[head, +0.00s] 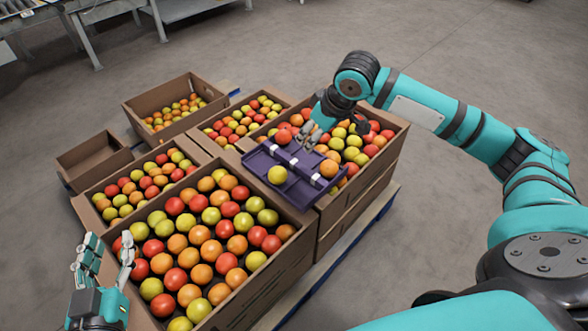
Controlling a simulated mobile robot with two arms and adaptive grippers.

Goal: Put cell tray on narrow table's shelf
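The purple cell tray (262,163) is near the middle of the head view, above the corner where the tomato boxes meet. It has white divider pieces and carries a yellow tomato (277,175), an orange tomato (329,168) and a red tomato (283,137). My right gripper (308,138) is at the tray's far side, its fingers over the tray; whether they grip it is unclear. I cannot tell whether the tray rests on the boxes. My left gripper (105,252) is open and empty at the lower left, beside the front box. No narrow table is clearly identifiable.
Cardboard boxes of tomatoes (262,292) stand on a pallet (340,253). An empty-looking box (85,155) is at the left, a partly filled one (140,113) behind. Grey metal tables (100,12) stand at the upper left. The floor right of the pallet is clear.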

